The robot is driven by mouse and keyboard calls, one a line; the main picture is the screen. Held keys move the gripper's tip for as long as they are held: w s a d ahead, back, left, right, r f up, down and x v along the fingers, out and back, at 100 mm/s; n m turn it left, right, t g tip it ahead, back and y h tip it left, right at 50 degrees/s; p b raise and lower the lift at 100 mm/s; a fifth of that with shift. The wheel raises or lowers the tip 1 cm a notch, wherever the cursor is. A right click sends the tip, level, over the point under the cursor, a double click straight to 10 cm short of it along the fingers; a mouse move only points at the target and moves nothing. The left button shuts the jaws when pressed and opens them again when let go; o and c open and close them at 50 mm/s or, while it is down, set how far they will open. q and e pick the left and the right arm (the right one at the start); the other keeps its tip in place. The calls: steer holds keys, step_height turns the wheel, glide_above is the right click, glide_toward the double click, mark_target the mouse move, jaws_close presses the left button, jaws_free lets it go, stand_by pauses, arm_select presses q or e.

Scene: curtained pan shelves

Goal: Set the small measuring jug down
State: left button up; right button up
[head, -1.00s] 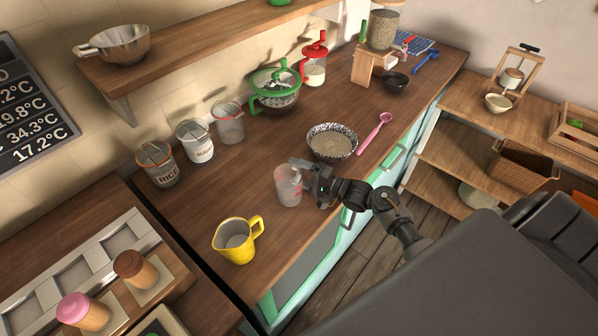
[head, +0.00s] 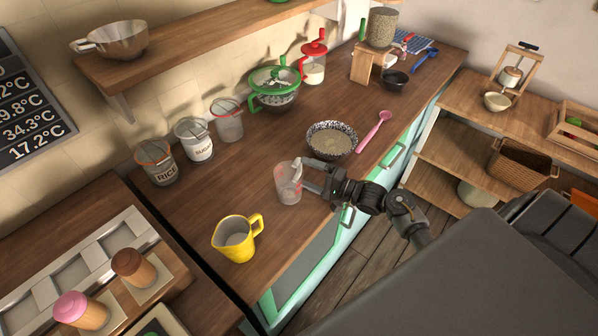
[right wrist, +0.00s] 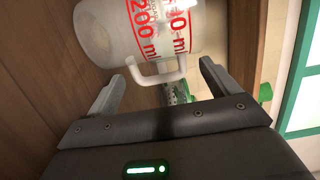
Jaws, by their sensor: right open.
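The small measuring jug (head: 288,184) is clear with red markings and a white handle. It stands upright on the wooden counter (head: 200,215), between the yellow jug and the speckled bowl. In the right wrist view the jug (right wrist: 140,28) shows its red print, with its handle (right wrist: 158,72) toward my gripper. My right gripper (head: 308,178) is open beside the jug's handle side. In the right wrist view the fingers of my right gripper (right wrist: 160,85) are apart, with the handle at or just beyond their tips. My left gripper is not in view.
A yellow jug (head: 236,240) stands front left of the small jug. A speckled bowl (head: 331,140) and a pink spoon (head: 374,131) lie behind it. Canisters, including the rice jar (head: 156,163), line the wall. Counter left of the small jug is clear.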

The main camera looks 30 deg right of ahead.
steer(key=v, duration=0.4)
steer(key=b+v, duration=0.1)
steer(key=v, duration=0.1)
steer(key=shift+d+f, duration=0.1)
steer(key=shift+f, duration=0.2)
steer(key=shift+s+d+r, duration=0.1)
steer(key=shift+s+d, duration=0.1)
steer(key=shift+s, duration=0.2)
steer(key=shift+w+d, duration=0.1)
steer(key=c, duration=0.8)
steer(key=shift+r, duration=0.2)
jaws_close()
